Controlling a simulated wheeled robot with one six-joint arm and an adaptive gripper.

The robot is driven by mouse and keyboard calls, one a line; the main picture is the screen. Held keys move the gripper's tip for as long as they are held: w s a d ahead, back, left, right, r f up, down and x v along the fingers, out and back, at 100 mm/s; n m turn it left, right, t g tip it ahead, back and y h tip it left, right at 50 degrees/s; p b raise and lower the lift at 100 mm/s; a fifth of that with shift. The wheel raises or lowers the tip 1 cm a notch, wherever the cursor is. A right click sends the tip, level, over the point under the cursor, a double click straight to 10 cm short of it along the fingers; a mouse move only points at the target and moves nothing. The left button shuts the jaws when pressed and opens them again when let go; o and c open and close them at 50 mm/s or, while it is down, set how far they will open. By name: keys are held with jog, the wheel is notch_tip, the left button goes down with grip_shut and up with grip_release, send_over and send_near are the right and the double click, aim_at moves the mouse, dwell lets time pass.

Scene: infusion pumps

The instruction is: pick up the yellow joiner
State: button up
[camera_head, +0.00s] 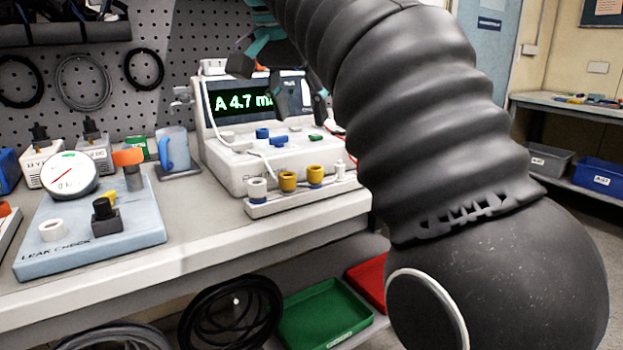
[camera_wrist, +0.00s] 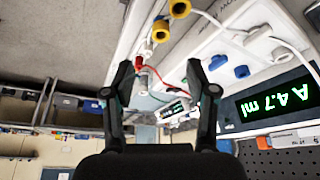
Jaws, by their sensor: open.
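Two yellow joiners stand side by side on the low white rack at the front of the pump, a left one (camera_head: 288,181) and a right one (camera_head: 315,174). I cannot tell which one the task means. In the wrist view two yellow pieces show at the top, one at the edge (camera_wrist: 180,8) and one below it (camera_wrist: 161,31). My gripper (camera_head: 301,108) is open and empty, above the pump and in front of its screen. In the wrist view its two fingers (camera_wrist: 160,75) are spread, with the yellow pieces beyond them.
A white joiner (camera_head: 257,189) stands left of the yellow ones on the rack (camera_head: 265,208). The pump screen (camera_head: 236,106) reads "A 4.7 ml". A leak-check block (camera_head: 140,222) with a gauge and a jug (camera_head: 173,148) stand left. A red lead (camera_wrist: 150,70) passes near my fingers.

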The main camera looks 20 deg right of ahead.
aim_at(315, 168)
jog(key=b+x, duration=0.1)
jog(key=x, duration=0.7)
jog(key=shift+w+b+x, duration=0.15)
jog(key=shift+b+x, duration=0.15)
jog(key=shift+x, duration=1)
jog(key=shift+w+b+x, duration=0.2)
jog(key=shift+b+x, duration=0.1)
jog(key=shift+x, duration=1)
jog(key=shift+d+r, duration=0.1)
jog(key=c, duration=0.9)
